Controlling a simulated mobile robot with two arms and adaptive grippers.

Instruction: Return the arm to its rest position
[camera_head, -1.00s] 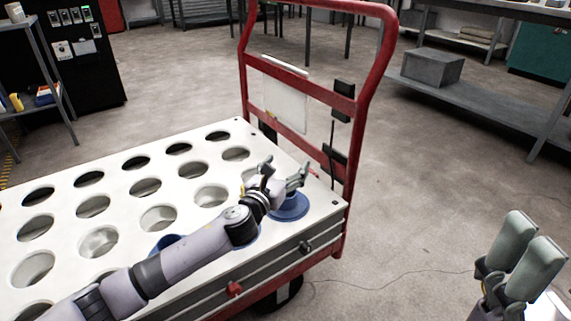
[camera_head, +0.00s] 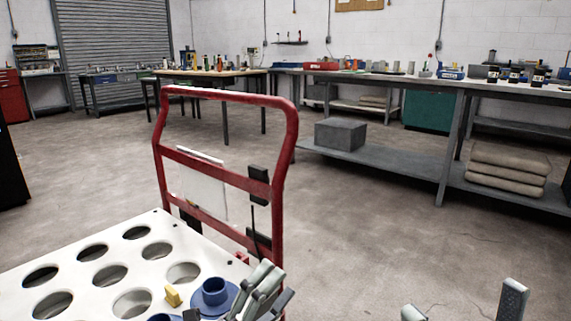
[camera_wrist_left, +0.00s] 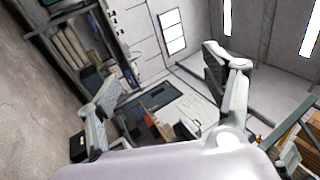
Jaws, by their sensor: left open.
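My left gripper (camera_head: 262,290) is at the bottom of the head view, over the near right corner of the white holed cart top (camera_head: 60,262). It appears just right of a blue flanged part (camera_head: 214,293) with a raised collar. In the left wrist view the fingers of my left gripper (camera_wrist_left: 165,95) are spread, with nothing between them. My right gripper (camera_head: 462,308) shows only its fingertips at the bottom right edge, wide apart over the floor; its lower part is out of frame.
The cart's red handle frame (camera_head: 290,130) rises behind the holed top. A long workbench (camera_head: 400,79) with a lower shelf and a grey box (camera_head: 341,134) stands at the back right. Open concrete floor (camera_head: 370,225) lies between the cart and the bench.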

